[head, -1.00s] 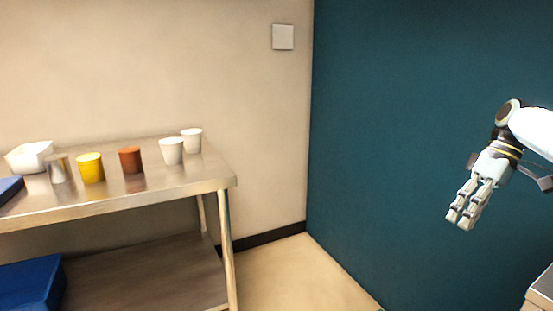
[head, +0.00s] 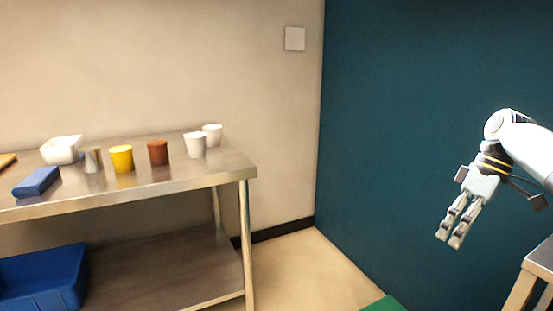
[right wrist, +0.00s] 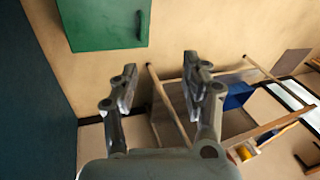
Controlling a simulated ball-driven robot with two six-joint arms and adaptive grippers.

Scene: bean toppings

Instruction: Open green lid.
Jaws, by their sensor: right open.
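A green surface (head: 386,304) shows at the bottom edge of the head view, mostly cut off. In the right wrist view a green box-like object (right wrist: 103,24) is at the top, beyond my fingers and cut off by the frame. I cannot tell which part is the lid or whether it is shut. My right gripper (head: 450,237) hangs at the right of the head view, fingers pointing down, in front of the dark teal wall. In the right wrist view its fingers (right wrist: 160,85) are apart with nothing between them. My left gripper is not in view.
A steel table (head: 215,172) at left holds white cups (head: 195,146), a red-brown cup (head: 158,153), a yellow cup (head: 121,159), a metal cup (head: 93,160), a white tub (head: 61,151) and a blue object (head: 37,182). A blue bin (head: 40,278) is below. Another table edge (head: 538,262) is at right.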

